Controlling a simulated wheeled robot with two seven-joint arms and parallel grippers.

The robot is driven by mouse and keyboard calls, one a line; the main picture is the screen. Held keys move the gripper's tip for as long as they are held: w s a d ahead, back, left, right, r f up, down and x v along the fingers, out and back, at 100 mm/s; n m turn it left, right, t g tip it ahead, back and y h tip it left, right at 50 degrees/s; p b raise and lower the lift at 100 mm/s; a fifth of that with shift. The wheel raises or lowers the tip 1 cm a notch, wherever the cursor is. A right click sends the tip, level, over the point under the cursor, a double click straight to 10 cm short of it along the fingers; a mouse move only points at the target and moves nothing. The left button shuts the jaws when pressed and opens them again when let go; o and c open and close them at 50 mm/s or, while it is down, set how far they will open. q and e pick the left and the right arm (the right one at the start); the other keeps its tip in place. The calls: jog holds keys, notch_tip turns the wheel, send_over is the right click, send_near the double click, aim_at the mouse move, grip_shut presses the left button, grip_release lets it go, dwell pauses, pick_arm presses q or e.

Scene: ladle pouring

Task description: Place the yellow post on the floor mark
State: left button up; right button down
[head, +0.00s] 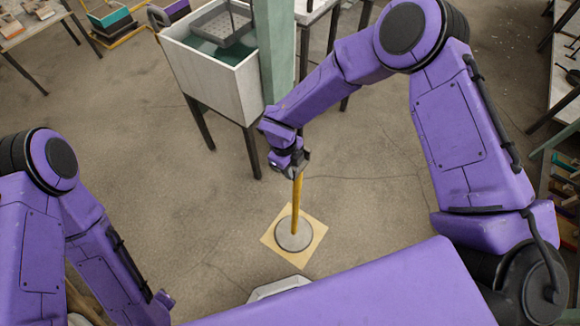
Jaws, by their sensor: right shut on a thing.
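A yellow post (296,205) with a round grey base (294,234) stands close to upright in the middle of the head view. Its base is over a pale yellow square floor mark (313,243), and the mark's corners show around it. I cannot tell whether the base touches the floor. My right gripper (298,170) is shut on the top of the post. My left arm is folded at the lower left, and its gripper is out of view.
A white tank on dark legs (220,85), with a grey basket (221,24) in it, stands behind the post beside a green pillar (277,50). A table (30,30) is at the far left. Shelving (563,85) lines the right edge. The floor left of the post is clear.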

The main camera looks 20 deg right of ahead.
jog(key=c, duration=1.2)
grip_release()
jog(key=shift+s+d+f, duration=0.1)
jog(key=shift+s+d, duration=0.05)
jog(key=shift+o, duration=0.6)
notch_tip(320, 180, up, 12)
jog(key=w+a+b, duration=0.1)
jog(key=shift+w+a, duration=0.15)
jog(key=shift+a, duration=0.1)
jog(key=shift+f, duration=0.1)
jog(key=s+d+f+n+t+h, duration=0.25)
jog(key=s+d+f+n, duration=0.2)
jog(key=d+f, duration=0.3)
jog(key=s+d+f+n+t+h, duration=0.1)
jog(key=s+d+f+n+h, duration=0.35)
jog(key=d+f, duration=0.3)
jog(key=s+d+f+n+y, duration=0.1)
jog(key=s+f+n+y, duration=0.1)
jog(key=s+n, duration=0.4)
jog(key=s+d+f+n+y, duration=0.2)
jog(key=s+n, duration=0.4)
jog(key=s, duration=0.4)
notch_tip(320, 180, down, 2)
jog(key=shift+d+n+t+y, duration=0.25)
jog(key=shift+n+t+y, duration=0.05)
jog(key=shift+t+y, duration=0.2)
